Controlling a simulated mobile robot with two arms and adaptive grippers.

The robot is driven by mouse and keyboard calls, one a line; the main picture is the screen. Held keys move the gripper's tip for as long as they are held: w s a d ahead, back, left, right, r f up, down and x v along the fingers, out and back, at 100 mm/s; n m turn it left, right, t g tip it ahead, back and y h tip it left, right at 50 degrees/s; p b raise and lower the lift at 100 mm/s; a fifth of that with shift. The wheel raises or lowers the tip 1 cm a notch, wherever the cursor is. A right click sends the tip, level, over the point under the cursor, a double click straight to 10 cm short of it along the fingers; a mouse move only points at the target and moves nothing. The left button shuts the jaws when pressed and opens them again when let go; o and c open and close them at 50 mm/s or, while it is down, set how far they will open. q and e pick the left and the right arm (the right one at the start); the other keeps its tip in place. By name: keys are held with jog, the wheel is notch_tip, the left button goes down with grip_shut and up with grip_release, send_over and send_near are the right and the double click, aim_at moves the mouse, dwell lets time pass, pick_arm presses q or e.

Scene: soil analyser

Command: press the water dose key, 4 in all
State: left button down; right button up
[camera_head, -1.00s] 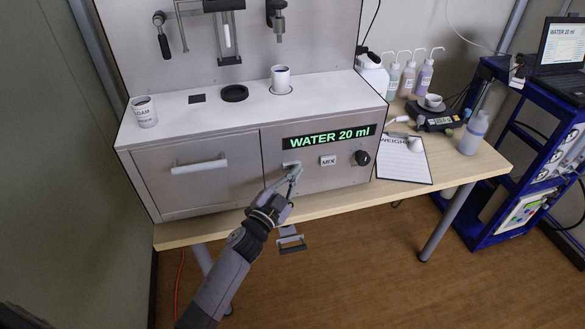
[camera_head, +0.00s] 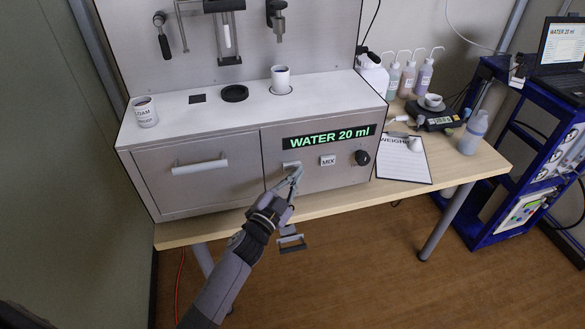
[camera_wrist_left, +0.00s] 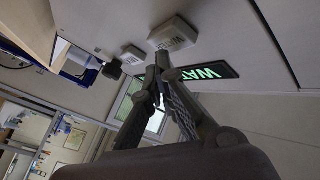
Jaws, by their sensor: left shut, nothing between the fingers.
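In the left wrist view, the key (camera_wrist_left: 172,33) stands out from the panel just beyond the tips of the left gripper (camera_wrist_left: 160,66). The left gripper is shut and empty, with its tips close in front of the key's lower edge; a small gap seems to show in the wrist view. The right gripper is not in view.
The MIX key (camera_head: 328,160) and a black knob (camera_head: 362,158) are to the right of the water key. A drawer handle (camera_head: 200,167) sticks out on the left. A white cup (camera_head: 280,80) stands on the analyser. A clipboard (camera_head: 404,160) lies on the bench at right.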

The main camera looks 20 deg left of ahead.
pick_arm(q)
jog(key=shift+w+a, duration=0.45)
jog(key=shift+w, duration=0.15)
dwell(0.8)
dwell(0.4)
jog(key=shift+s+d, duration=0.55)
jog(key=shift+s, duration=0.25)
jog(key=shift+w+a, duration=0.1)
jog(key=shift+w, duration=0.1)
jog(key=shift+w+a, duration=0.15)
jog(key=shift+w+a, duration=0.2)
jog(key=shift+w, duration=0.15)
dwell(1.4)
jog(key=shift+s+d+p, duration=0.35)
jog(key=shift+s+d, duration=0.1)
jog(key=shift+s, duration=0.25)
jog(key=shift+w, duration=0.15)
